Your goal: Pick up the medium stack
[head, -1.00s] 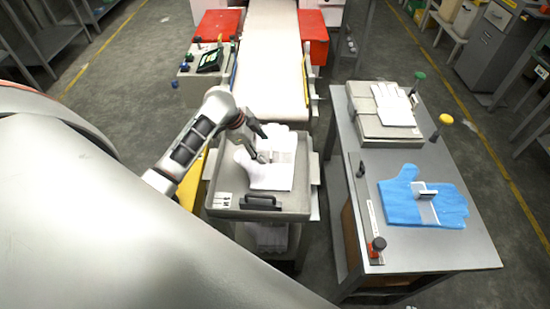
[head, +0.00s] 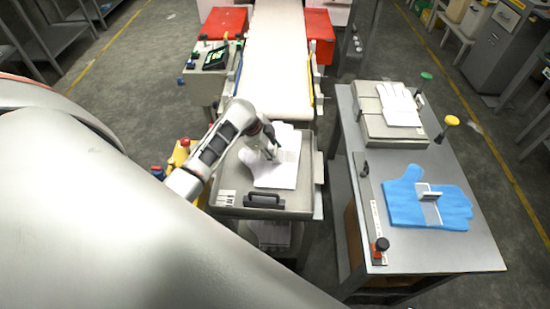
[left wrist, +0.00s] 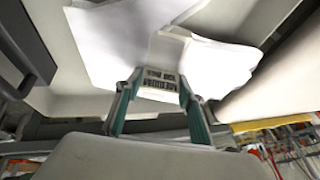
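A white glove-shaped stack (head: 272,178) lies in a grey tray (head: 230,211) in the head view; which size it is I cannot tell. My left gripper (head: 275,150) is down over its middle. In the left wrist view the white stack (left wrist: 115,40) fills the top, and a pale band with dark print (left wrist: 160,80) sits between the tips of my left gripper (left wrist: 158,85). The fingers are apart, on either side of the band; contact is not clear. A blue glove stack (head: 405,210) and another white glove stack (head: 397,105) are on the right table. My right gripper is not in view.
The tray has a dark handle (head: 264,200) at its front. A white conveyor (head: 275,70) runs behind it, with red boxes (head: 222,22) beside it. The grey table (head: 420,255) stands to the right across a gap.

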